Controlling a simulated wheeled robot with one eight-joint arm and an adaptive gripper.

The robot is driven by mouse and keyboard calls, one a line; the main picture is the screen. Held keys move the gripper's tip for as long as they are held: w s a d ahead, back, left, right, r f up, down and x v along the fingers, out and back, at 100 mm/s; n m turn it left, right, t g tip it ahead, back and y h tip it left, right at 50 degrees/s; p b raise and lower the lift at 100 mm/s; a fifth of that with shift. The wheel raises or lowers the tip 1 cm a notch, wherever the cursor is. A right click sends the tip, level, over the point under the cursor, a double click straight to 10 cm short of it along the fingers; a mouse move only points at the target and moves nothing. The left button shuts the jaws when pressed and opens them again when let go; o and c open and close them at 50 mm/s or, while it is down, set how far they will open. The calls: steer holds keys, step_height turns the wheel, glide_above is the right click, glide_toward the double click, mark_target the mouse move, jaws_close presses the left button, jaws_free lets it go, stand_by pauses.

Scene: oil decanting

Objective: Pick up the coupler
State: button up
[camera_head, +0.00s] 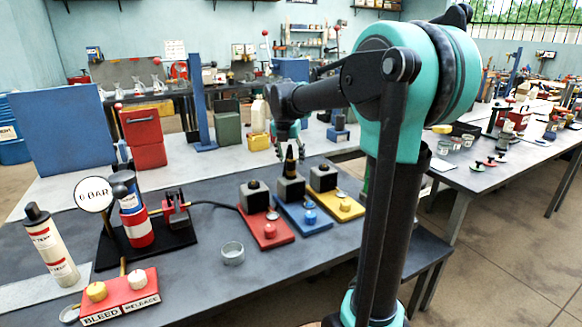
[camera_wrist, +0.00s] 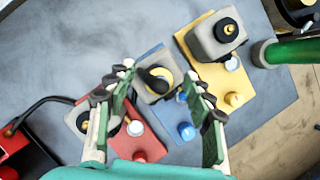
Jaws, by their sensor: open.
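A dark, tapered fitting with a brass-coloured band, which looks like the coupler (camera_head: 290,161), stands upright on the grey block of the blue base (camera_head: 312,219). In the wrist view the coupler (camera_wrist: 157,77) shows from above between my fingers, nearer the left one. My gripper (camera_head: 290,132) is open and points down over it. In the wrist view my gripper (camera_wrist: 167,88) has its fingers spread on both sides, with nothing held. I cannot tell the exact height gap.
A red base (camera_head: 268,234) and a yellow base (camera_head: 347,208) with similar grey blocks stand close on either side. A black hose (camera_head: 215,204) runs from the pump stand (camera_head: 150,250) to the red base. A glass dish (camera_head: 232,252) stands in front.

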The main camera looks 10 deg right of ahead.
steer(key=shift+f, duration=0.2)
jaws_close()
stand_by(0.3)
steer(key=shift+r, duration=0.2)
